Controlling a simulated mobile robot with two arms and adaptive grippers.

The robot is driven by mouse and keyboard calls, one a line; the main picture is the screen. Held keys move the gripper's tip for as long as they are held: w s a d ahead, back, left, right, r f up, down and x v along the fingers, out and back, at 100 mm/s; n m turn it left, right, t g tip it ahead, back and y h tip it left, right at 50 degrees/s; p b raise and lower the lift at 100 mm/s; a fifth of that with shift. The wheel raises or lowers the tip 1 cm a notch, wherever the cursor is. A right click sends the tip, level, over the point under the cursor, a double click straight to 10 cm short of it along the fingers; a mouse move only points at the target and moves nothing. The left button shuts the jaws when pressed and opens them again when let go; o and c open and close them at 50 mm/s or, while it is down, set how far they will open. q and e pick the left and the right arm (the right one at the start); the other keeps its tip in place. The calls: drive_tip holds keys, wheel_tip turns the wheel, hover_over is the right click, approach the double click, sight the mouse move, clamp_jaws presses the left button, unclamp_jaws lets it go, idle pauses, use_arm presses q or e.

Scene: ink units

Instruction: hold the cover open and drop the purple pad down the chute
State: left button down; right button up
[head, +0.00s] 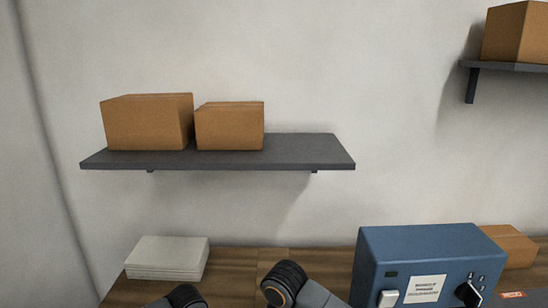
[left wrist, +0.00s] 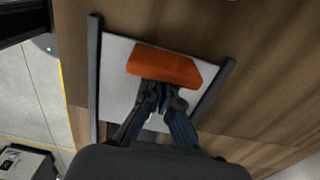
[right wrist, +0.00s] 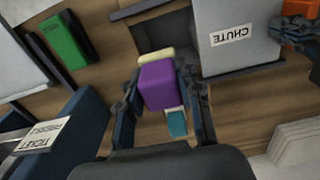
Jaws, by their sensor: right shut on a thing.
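The purple pad (right wrist: 159,88) is between the fingers of my right gripper (right wrist: 162,80), which is shut on it. A cream strip shows at its far end and a teal piece at its near end. The dark chute opening (right wrist: 160,36) lies just beyond the pad, partly hidden by it. The grey cover (right wrist: 235,35), marked CHUTE, sits to the right of the opening between dark rails; it also shows in the left wrist view (left wrist: 116,75). My left gripper (left wrist: 160,88) has its fingers close together against the cover's orange block (left wrist: 164,66). The head view does not show the chute.
A green block (right wrist: 67,38) lies left of the opening. A blue machine (head: 400,250) with a white label stands at the right of the bench. A pale stack (head: 167,258) sits at the left. Cardboard boxes (head: 147,122) rest on a wall shelf (head: 300,150).

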use_arm(q)
drive_tip(key=shift+a, duration=0.1)
use_arm(e)
drive_tip(key=shift+w+a, duration=0.4)
drive_tip(key=shift+w, duration=0.05)
drive_tip(key=shift+f, duration=0.1)
drive_tip(key=shift+s+d+f, duration=0.1)
drive_tip(key=shift+s+f, duration=0.1)
drive_tip(key=shift+f, duration=0.55)
drive_tip(key=shift+s+d+f, duration=0.15)
drive_tip(key=shift+f, duration=0.55)
drive_tip(key=shift+s+d+f, duration=0.1)
drive_tip(key=shift+s+f, duration=0.1)
drive_tip(key=shift+f, duration=0.55)
drive_tip(key=o, duration=1.9)
drive_tip(key=shift+o, duration=0.6)
